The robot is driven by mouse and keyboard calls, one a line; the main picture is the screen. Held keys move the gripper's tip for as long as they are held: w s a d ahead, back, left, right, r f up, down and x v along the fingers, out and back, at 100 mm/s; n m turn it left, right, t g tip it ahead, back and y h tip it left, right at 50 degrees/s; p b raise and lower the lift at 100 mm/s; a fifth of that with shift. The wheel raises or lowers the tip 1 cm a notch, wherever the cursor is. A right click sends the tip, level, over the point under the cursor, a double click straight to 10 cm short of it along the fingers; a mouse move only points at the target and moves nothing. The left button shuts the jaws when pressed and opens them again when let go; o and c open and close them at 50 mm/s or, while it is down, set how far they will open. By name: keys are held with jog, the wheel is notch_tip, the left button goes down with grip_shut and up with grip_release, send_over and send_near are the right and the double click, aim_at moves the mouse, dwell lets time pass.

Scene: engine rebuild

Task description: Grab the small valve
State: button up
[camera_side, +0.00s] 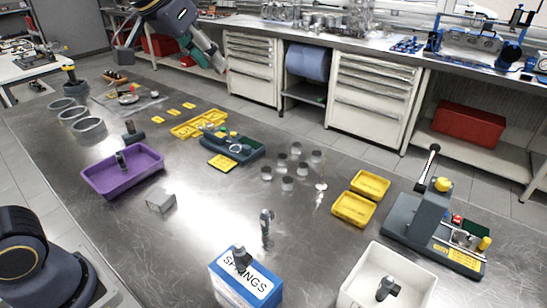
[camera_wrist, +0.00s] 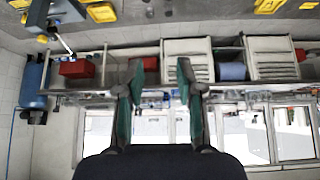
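My gripper (camera_side: 207,58) is high at the back of the side view, above and beyond the far edge of the table. In the wrist view its two green fingers (camera_wrist: 161,80) are spread apart with nothing between them. I cannot pick out the small valve for certain. A small thin-stemmed piece (camera_side: 320,187) stands on the table beside several grey cylinders (camera_side: 287,168) and may be a valve. A grey upright part (camera_side: 266,224) stands nearer the front. My gripper is far from both and touches nothing.
The steel table holds a purple tray (camera_side: 96,183), a SPRINGS box (camera_side: 226,290), a white bin (camera_side: 428,284), yellow trays (camera_side: 352,209) and a grey press-like fixture (camera_side: 408,222). Cabinets (camera_side: 372,98) line the back. Bare table lies around the grey upright part.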

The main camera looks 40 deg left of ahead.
jog(key=w+d+f, duration=0.2)
jog(key=w+d, duration=0.3)
jog(key=w, duration=0.5)
jog(key=m+g, duration=0.2)
jog(key=g, duration=0.1)
send_over(322, 182)
jog(key=f, duration=2.7)
jog(key=shift+w+a+f, duration=0.1)
jog(key=shift+w+f, duration=0.1)
jog(key=shift+f, duration=0.1)
grip_shut()
